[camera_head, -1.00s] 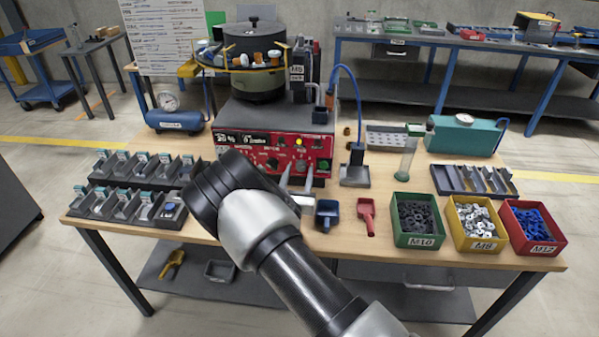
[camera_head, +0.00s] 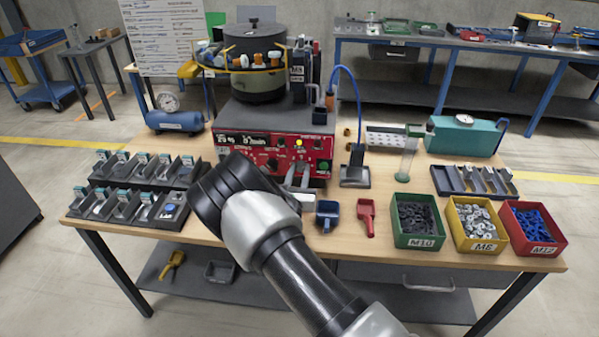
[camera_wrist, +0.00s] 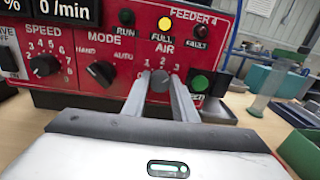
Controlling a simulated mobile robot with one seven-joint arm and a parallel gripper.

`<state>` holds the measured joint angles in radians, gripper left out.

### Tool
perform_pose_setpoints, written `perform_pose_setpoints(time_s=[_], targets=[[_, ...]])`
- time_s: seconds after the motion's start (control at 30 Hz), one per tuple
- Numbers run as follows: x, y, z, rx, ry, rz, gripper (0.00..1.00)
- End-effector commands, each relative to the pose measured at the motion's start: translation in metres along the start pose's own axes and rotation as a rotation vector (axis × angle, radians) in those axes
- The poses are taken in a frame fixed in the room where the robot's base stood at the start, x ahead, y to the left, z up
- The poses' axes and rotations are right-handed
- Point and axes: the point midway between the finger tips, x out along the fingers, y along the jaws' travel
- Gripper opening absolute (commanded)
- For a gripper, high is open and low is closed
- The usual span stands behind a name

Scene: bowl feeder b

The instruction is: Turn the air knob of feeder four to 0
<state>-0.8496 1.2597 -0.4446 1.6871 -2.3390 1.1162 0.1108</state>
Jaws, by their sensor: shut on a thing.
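The red control panel (camera_wrist: 115,70) labelled FEEDER 4 fills the upper part of the wrist view. It is also on the front of the feeder in the head view (camera_head: 255,150). The grey air knob (camera_wrist: 159,83) sits under the word AIR, with scale figures 1, 2 and 3 visible around it. My gripper (camera_wrist: 159,85) has a finger on each side of the knob and is shut on it. In the head view my gripper (camera_head: 297,174) reaches the panel's lower right. The knob's pointer and the 0 mark are not clearly visible.
A green button (camera_wrist: 198,82) is close to the right finger. The black MODE knob (camera_wrist: 101,73) and SPEED knob (camera_wrist: 44,65) are to the left. Blue (camera_head: 327,214) and red (camera_head: 367,216) scoops lie on the table right of my arm.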

Motion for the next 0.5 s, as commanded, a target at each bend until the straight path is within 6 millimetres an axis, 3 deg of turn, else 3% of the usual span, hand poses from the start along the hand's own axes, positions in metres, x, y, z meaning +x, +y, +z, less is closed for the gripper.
perform_pose_setpoints(time_s=[0.5], targets=[[-0.0005, 0.0019, -0.0007, -0.368, -0.017, 0.002, 0.03]])
